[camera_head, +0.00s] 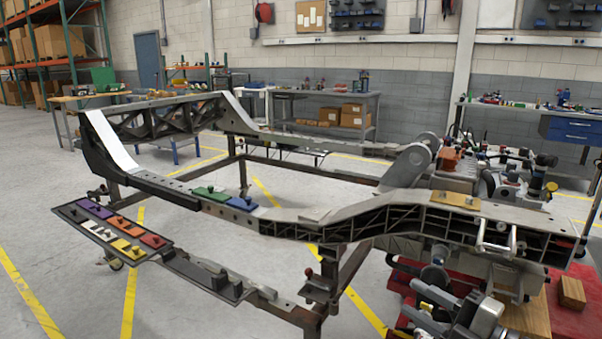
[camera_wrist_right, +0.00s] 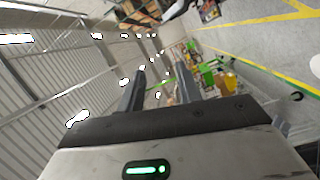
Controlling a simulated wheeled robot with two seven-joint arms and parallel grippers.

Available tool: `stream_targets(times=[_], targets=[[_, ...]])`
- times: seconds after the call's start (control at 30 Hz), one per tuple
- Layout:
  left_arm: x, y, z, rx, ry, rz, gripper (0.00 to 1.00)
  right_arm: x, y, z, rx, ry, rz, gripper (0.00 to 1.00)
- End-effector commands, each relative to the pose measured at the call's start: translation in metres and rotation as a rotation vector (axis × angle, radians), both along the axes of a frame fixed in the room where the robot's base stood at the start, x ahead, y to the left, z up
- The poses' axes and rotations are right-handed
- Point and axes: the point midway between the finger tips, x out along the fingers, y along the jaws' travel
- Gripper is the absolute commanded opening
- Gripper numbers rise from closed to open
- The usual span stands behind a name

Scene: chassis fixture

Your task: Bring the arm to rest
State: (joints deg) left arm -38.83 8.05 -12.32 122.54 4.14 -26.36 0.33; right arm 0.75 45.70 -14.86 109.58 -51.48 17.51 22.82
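The wrist view shows my right gripper (camera_wrist_right: 174,84) with its two dark fingers apart. Nothing is between them; the room shows through the gap, tilted. I cannot clearly pick out this gripper among the grey metal parts at the lower right of the head view. My left gripper is not in view. The long dark chassis frame (camera_head: 360,222) stands on a fixture across the head view. A green plate (camera_head: 209,193) and a blue plate (camera_head: 242,203) lie on its near rail, and a tan plate (camera_head: 455,199) lies further right.
A dark tray (camera_head: 76,218) with several coloured plates sits at the fixture's left front. Mechanical parts crowd the right side above a red base (camera_head: 575,322). Workbenches (camera_head: 345,100) line the back wall. Grey floor (camera_head: 60,170) at left is open.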

Motion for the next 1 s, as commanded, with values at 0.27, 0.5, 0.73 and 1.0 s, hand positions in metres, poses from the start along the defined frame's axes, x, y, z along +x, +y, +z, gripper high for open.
stream_targets(times=[0.27, 0.5, 0.73, 1.0], targets=[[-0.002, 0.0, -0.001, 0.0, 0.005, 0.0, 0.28, -0.029, -0.043, -0.047, 0.521, 0.372, -0.704, 0.35], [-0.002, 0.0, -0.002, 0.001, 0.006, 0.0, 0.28, -0.113, -0.047, -0.126, 0.626, 0.885, -1.071, 0.35], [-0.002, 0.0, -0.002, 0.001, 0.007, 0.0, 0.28, -0.179, -0.028, -0.158, 0.606, 1.219, -1.192, 0.35], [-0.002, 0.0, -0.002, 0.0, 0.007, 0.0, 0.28, -0.241, -0.004, -0.17, 0.554, 1.513, -1.236, 0.35]])
